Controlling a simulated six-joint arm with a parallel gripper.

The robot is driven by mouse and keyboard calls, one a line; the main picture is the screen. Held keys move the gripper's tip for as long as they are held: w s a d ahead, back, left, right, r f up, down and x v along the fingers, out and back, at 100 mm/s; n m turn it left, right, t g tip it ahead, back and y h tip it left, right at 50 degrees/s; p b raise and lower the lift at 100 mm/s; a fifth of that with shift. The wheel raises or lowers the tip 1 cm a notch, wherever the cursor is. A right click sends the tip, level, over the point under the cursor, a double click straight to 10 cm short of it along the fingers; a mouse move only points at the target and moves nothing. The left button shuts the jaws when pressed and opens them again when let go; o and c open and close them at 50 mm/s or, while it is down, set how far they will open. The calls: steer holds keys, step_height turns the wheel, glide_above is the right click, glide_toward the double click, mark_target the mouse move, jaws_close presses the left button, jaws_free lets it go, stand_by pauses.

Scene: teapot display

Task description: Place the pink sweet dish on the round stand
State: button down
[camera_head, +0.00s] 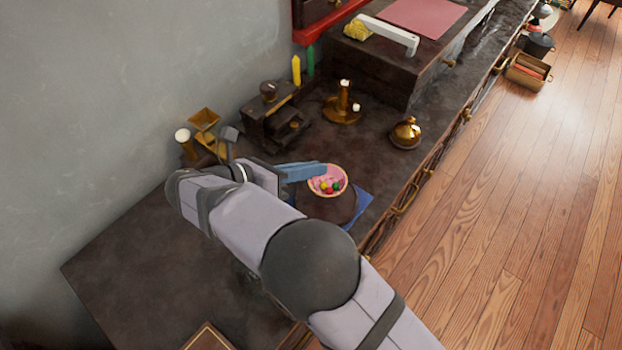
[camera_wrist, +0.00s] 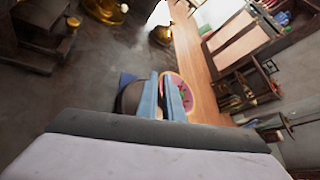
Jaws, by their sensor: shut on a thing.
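The pink sweet dish (camera_head: 328,183) is a small round bowl with a pale rim and several coloured sweets inside. I cannot tell whether the dish touches the stand.
A blue cloth (camera_head: 361,203) lies under the stand near the cabinet's front edge. A brass lidded pot (camera_head: 405,133), a brass candle holder (camera_head: 342,108) and a small dark wooden shelf (camera_head: 272,120) stand farther back. The dark top (camera_head: 150,265) is clear at the left.

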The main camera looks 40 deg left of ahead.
mark_target(310, 190)
steer(key=shift+f, duration=1.9)
steer(key=shift+f, duration=0.1)
steer(key=c, duration=1.9)
jaws_free()
steer(key=v, duration=1.2)
